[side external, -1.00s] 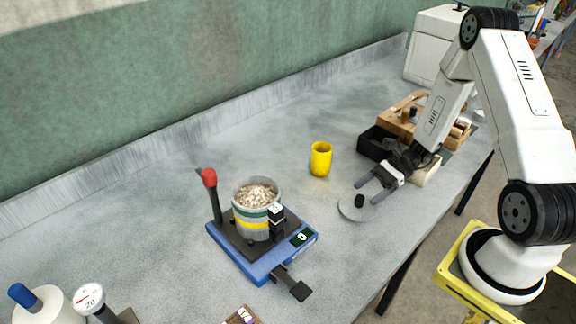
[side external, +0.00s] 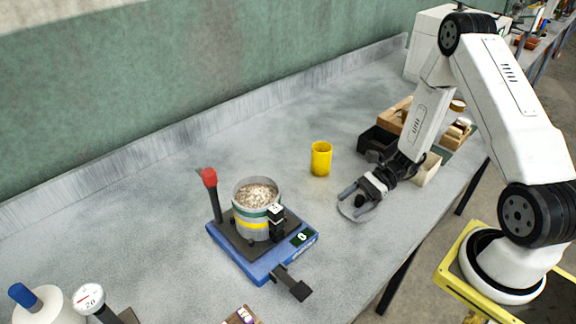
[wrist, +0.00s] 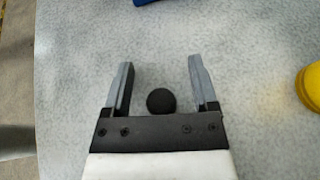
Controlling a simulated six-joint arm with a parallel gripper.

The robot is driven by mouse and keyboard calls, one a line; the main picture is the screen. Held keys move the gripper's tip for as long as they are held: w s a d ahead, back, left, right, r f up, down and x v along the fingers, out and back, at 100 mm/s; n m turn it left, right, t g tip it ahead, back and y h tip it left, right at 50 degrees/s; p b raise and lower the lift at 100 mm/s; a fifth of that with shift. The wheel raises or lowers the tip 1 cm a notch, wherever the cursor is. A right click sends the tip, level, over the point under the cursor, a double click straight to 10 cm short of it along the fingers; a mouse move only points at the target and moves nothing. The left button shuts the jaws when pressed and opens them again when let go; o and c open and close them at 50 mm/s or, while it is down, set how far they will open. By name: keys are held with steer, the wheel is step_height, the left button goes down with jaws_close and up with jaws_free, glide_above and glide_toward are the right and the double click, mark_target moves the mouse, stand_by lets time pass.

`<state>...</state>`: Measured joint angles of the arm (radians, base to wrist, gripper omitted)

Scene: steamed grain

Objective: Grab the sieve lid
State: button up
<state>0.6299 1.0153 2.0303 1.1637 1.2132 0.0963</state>
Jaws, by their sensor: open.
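The sieve lid (side external: 343,208) is a thin grey disc lying flat on the bench, partly covered by my gripper in the side view. Its round black knob (wrist: 161,101) shows in the wrist view between the two fingers, apart from both and close to the palm. The disc's rim is hard to make out there against the grey bench. My gripper (side external: 352,201) is open with its fingers on either side of the knob; it also shows in the wrist view (wrist: 160,62). I cannot tell its exact height above the disc.
A yellow cup (side external: 321,159) stands behind the lid. A grain-filled sieve pot (side external: 256,208) sits on a blue device (side external: 262,270) to the left. A black bin (side external: 376,142) and wooden boxes (side external: 396,116) stand behind my gripper. The bench's front edge is near.

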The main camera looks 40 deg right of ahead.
jaws_close()
steer(key=shift+r, duration=0.15)
stand_by(0.4)
steer(key=shift+r, duration=0.8)
steer(key=s+a+r, duration=0.1)
steer(key=s+r, duration=1)
steer(key=s, duration=0.3)
steer(key=shift+a, duration=0.25)
steer(key=shift+w, duration=0.1)
